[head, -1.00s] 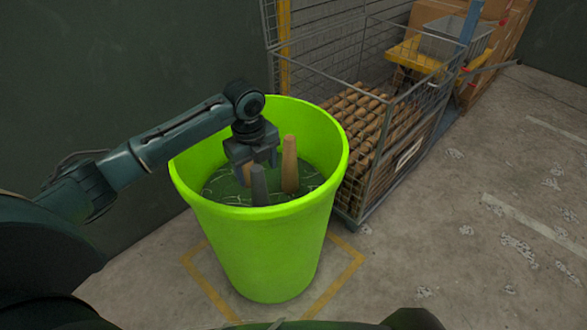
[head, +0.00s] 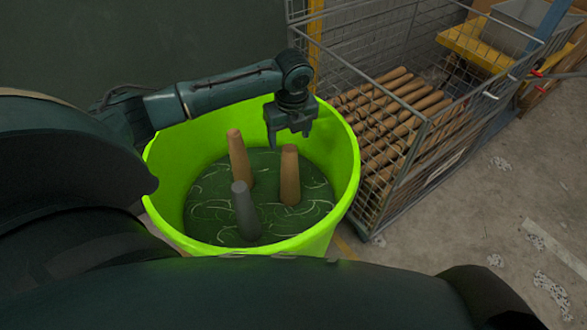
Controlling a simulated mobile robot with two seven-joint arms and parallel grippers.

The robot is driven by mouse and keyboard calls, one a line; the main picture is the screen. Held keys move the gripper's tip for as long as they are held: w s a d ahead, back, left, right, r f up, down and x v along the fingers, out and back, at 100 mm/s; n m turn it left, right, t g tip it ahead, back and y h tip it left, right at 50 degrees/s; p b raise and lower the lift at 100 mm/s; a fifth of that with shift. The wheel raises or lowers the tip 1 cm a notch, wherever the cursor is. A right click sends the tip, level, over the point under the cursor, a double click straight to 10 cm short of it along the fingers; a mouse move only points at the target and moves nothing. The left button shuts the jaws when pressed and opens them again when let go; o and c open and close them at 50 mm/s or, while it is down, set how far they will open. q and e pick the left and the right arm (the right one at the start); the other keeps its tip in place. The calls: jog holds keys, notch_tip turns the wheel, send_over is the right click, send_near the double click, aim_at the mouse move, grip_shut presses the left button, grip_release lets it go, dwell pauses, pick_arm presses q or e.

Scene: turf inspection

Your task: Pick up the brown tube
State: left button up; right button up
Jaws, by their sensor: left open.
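Three tubes stand in a bright green bin (head: 347,190). One brown tube (head: 290,178) stands at the right, a second brownish tube (head: 238,158) stands at the back left and leans a little, and a grey tube (head: 245,212) stands at the front. My left gripper (head: 289,136) points down over the bin, with its fingers apart and empty. In the picture its fingertips are just above the top of the right brown tube. I cannot tell the exact height gap. My right gripper is out of view.
The bin's dark green floor (head: 205,210) has pale curved lines. A wire cage (head: 415,150) with stacked brown rolls (head: 385,120) stands close to the bin's right. A dark wall (head: 150,40) is behind. Concrete floor (head: 480,220) is open at the right.

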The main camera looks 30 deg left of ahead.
aim_at(289, 159)
pick_arm(q)
jog(key=f, duration=0.3)
jog(key=f+b, duration=0.1)
jog(key=f, duration=0.6)
jog(key=shift+w+a, duration=0.25)
jog(key=shift+c, duration=0.5)
jog(key=c, duration=1.2)
